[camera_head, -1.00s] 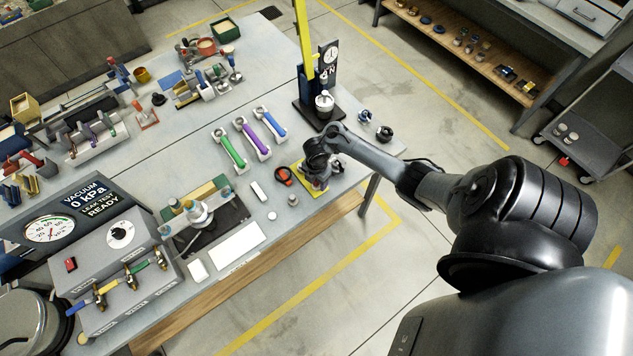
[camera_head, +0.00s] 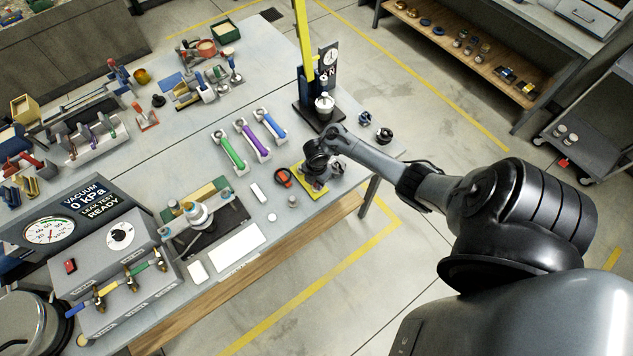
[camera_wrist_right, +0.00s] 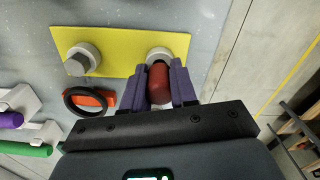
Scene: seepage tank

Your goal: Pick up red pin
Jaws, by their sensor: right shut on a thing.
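In the right wrist view the red pin (camera_wrist_right: 159,84) stands between the two purple fingers of my right gripper (camera_wrist_right: 160,88), which is shut on it. The pin's far end is at a light round socket (camera_wrist_right: 160,54) on the yellow plate (camera_wrist_right: 120,48); I cannot tell whether it is still seated. In the head view my right gripper (camera_head: 318,172) is over the yellow plate (camera_head: 308,186), and the arm hides the pin. My left gripper does not show.
A black ring with an orange-red part (camera_wrist_right: 92,101) lies beside the plate. Green (camera_head: 230,150), purple (camera_head: 252,140) and blue (camera_head: 270,125) handled tools lie in white holders to the left. A dial gauge stand (camera_head: 326,80) stands behind the gripper. The table's front edge is close.

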